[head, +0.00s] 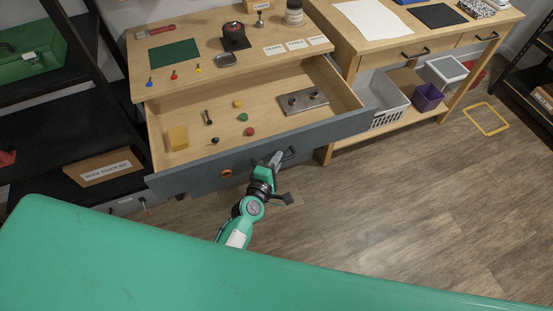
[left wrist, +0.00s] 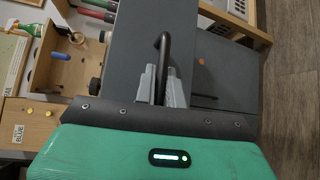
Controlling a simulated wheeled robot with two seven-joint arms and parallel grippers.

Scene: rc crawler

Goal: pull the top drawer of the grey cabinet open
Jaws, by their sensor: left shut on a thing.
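The grey cabinet's top drawer (head: 225,171) stands pulled out below the wooden top, its inside in plain view in the head view. Its grey front also shows in the left wrist view (left wrist: 215,68). My left gripper (head: 277,160) is at the drawer front, shut on the dark bar handle (head: 288,154). In the left wrist view its grey fingers (left wrist: 162,84) close around the black handle (left wrist: 162,52). My right gripper is in neither view.
The drawer holds a yellow block (head: 177,138), a metal plate (head: 303,100) and several small coloured pieces. A wooden workbench (head: 400,60) with bins stands to the right. A dark shelf (head: 60,120) is at left. The floor (head: 410,200) in front is clear.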

